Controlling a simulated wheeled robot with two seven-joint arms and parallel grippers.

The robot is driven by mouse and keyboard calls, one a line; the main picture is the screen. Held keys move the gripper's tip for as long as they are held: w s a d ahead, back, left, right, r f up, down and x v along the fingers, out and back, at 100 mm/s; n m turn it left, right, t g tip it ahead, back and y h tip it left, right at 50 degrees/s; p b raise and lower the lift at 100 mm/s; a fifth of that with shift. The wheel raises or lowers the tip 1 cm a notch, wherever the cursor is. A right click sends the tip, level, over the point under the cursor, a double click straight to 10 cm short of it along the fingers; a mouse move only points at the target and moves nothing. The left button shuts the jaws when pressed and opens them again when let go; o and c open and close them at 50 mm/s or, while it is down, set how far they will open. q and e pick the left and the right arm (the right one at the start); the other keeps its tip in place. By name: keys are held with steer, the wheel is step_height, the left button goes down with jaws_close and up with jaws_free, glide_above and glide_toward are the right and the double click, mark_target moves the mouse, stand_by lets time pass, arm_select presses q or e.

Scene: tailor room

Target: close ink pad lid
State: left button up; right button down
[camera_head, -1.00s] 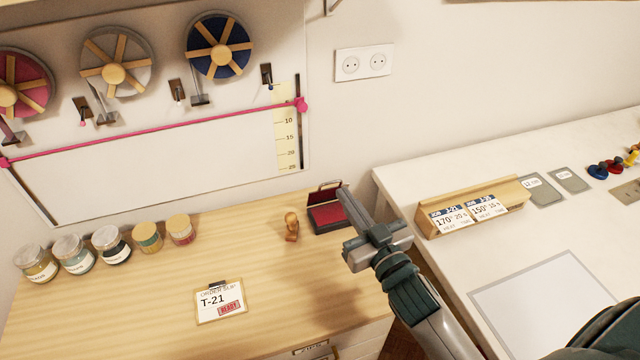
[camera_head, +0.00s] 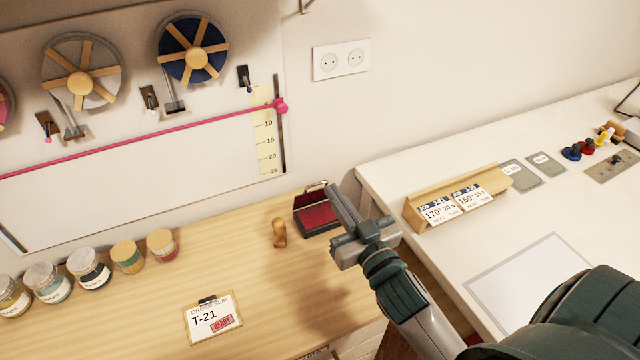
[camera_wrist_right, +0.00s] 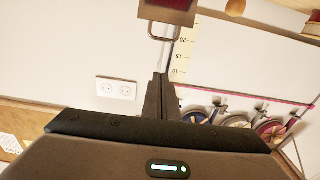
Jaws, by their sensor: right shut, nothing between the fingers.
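The ink pad (camera_head: 320,218) is a dark case with a red pad, at the back right of the wooden table. Its lid (camera_head: 311,196) stands open at the rear edge, with a thin handle on top. In the right wrist view the handle (camera_wrist_right: 166,36) shows at the top, below part of the case. My right gripper (camera_head: 333,188) is shut and empty, its fingers pointing up the picture just right of the ink pad. Its fingers (camera_wrist_right: 160,82) are together in the wrist view. I cannot tell whether they touch the case. My left gripper is not in view.
A small wooden stamp (camera_head: 280,233) stands left of the ink pad. An order slip (camera_head: 211,320) lies in front, and several jars (camera_head: 88,268) stand at left. A white table (camera_head: 390,178) with a wooden card holder (camera_head: 412,212) is at right. The wall is close behind.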

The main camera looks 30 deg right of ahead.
steer(key=w+p, duration=0.3)
steer(key=w, duration=0.6)
steer(key=shift+s+d+f+p, duration=0.15)
steer(key=shift+s+f, duration=0.1)
steer(key=shift+f, duration=0.3)
steer(key=shift+s+f+p, duration=0.1)
steer(key=shift+s+f, duration=0.1)
steer(key=shift+f, duration=0.4)
steer(key=shift+s+d+f+p, duration=0.15)
steer(key=shift+s+f, duration=0.1)
steer(key=shift+f, duration=0.3)
steer(key=s+f, duration=0.1)
steer(key=s, duration=0.1)
steer(key=s+f+b, duration=0.1)
steer(key=s+f, duration=0.1)
steer(key=shift+a, duration=0.15)
steer(key=shift+r, duration=0.1)
